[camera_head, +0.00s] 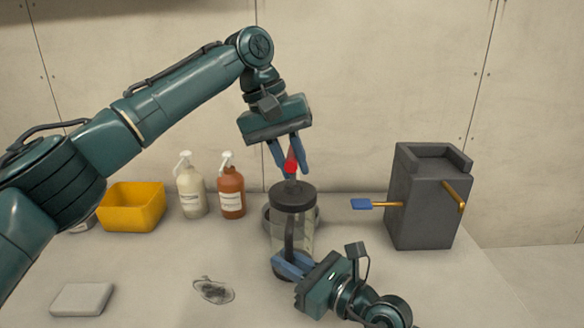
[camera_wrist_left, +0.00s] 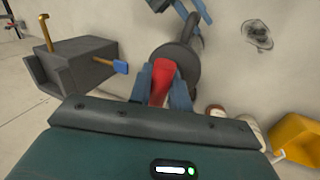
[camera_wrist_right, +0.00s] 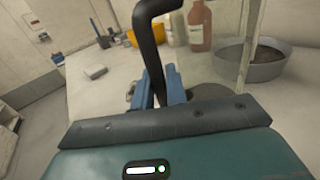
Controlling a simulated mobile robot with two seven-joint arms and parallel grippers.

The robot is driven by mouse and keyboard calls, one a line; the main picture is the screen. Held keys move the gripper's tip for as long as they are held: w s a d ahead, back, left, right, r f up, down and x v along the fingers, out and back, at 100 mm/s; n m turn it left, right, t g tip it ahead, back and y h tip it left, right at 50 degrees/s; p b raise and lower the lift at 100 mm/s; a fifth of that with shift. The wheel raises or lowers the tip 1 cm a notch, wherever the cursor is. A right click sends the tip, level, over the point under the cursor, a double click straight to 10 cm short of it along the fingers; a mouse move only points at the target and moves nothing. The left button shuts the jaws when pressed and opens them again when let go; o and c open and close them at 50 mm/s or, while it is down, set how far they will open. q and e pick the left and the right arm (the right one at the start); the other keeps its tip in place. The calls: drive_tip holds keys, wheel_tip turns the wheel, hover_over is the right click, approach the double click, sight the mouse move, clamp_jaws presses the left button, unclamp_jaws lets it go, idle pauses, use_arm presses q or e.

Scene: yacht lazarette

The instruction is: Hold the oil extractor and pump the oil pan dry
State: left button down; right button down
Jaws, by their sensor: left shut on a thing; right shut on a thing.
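The oil extractor (camera_head: 305,232) stands upright on the table, a clear cylinder with a dark lid (camera_head: 293,194) and a black side handle. My left gripper (camera_head: 291,168) is above the lid, shut on the red pump handle (camera_wrist_left: 161,84). My right gripper (camera_head: 283,265) is low at the extractor's front, shut on the black side handle (camera_wrist_right: 150,50). The grey round oil pan (camera_wrist_right: 268,66) sits behind the extractor, with dark contents showing in the right wrist view. In the head view the extractor hides most of the pan.
A dark grey box (camera_head: 422,215) with orange levers and a blue paddle (camera_head: 361,204) stands at right. A yellow bin (camera_head: 132,208), a cream bottle (camera_head: 190,190) and a brown bottle (camera_head: 231,192) stand at back left. A grey pad (camera_head: 82,299) and a dark stain (camera_head: 213,290) are in front.

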use_arm(q)
drive_tip(key=shift+r, duration=2.6)
drive_tip(key=shift+f, duration=0.25)
drive_tip(key=shift+f, duration=3.05)
drive_tip(key=shift+r, duration=3.35)
drive_tip(key=shift+f, duration=0.25)
